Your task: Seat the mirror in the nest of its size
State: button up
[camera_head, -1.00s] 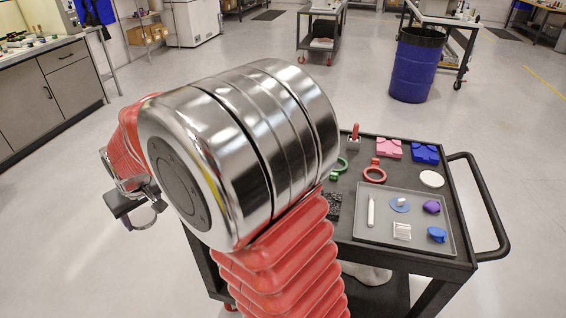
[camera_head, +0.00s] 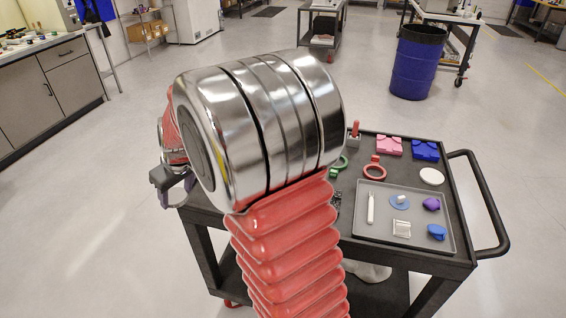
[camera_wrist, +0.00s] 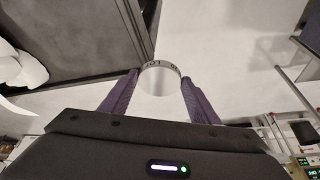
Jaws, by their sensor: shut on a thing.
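In the wrist view my gripper (camera_wrist: 160,80) has its two purple fingers closed on the sides of a round, pale, shiny mirror (camera_wrist: 160,83). Small dark marks run along its upper rim. In the head view my gripper (camera_head: 182,192) is at the left of my arm, just off the cart's left edge; the mirror cannot be made out there. A green ring (camera_head: 340,163) and a red ring (camera_head: 374,172), each with a tab, lie on the black cart (camera_head: 460,262). I cannot tell which thing is the nest; my arm hides the cart's left part.
A grey tray (camera_head: 371,237) on the cart holds several small items, including a purple piece (camera_head: 432,204) and a blue piece (camera_head: 437,232). Pink (camera_head: 389,146) and blue (camera_head: 425,150) blocks and a white disc (camera_head: 431,176) lie behind it. A blue bin (camera_head: 414,65) stands beyond.

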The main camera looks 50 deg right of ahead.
jog(key=s+d+n+y, duration=0.1)
jog(key=s+d, duration=0.5)
jog(key=d, duration=0.9)
jog(key=s+d+n+y, duration=0.1)
jog(key=s+d+n, duration=0.3)
jog(key=d, duration=1.1)
jog(key=shift+s+d+n+g, duration=0.2)
jog(key=shift+s+n+g, duration=0.1)
jog(key=shift+s, duration=0.85)
jog(key=shift+f, duration=0.25)
jog(key=shift+f, duration=2.9)
jog(key=shift+f, duration=0.55)
jog(key=o, duration=1.2)
jog(key=shift+o, duration=0.2)
